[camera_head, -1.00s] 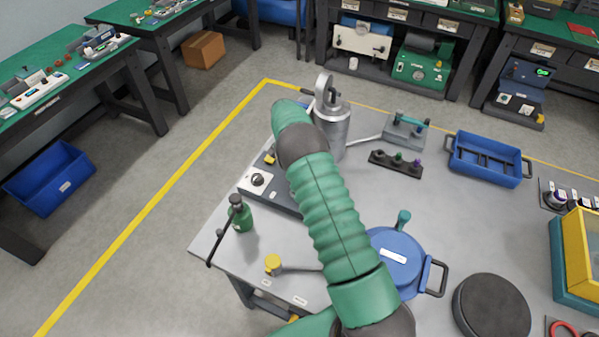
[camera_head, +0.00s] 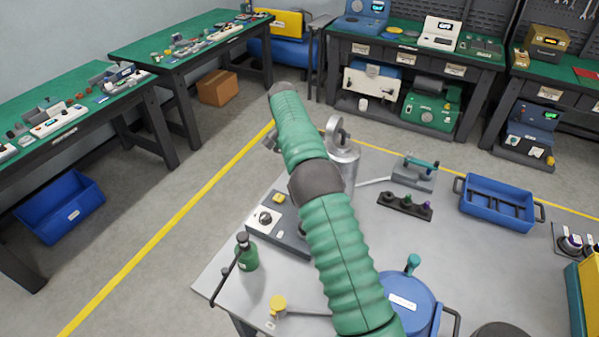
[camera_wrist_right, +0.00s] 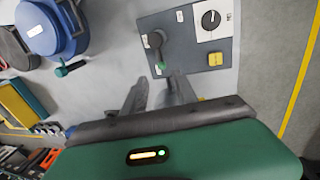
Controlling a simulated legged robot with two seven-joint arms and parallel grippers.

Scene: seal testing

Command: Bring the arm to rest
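My right arm (camera_head: 340,240), green and ribbed with dark joints, reaches from the bottom of the head view up over the grey table (camera_head: 235,275). Its upper end is above the table's far left corner. The arm partly hides this box (camera_head: 268,222) in the head view. My left gripper is not in view.
A metal cylinder with a ring (camera_head: 345,160) stands close beside the arm.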

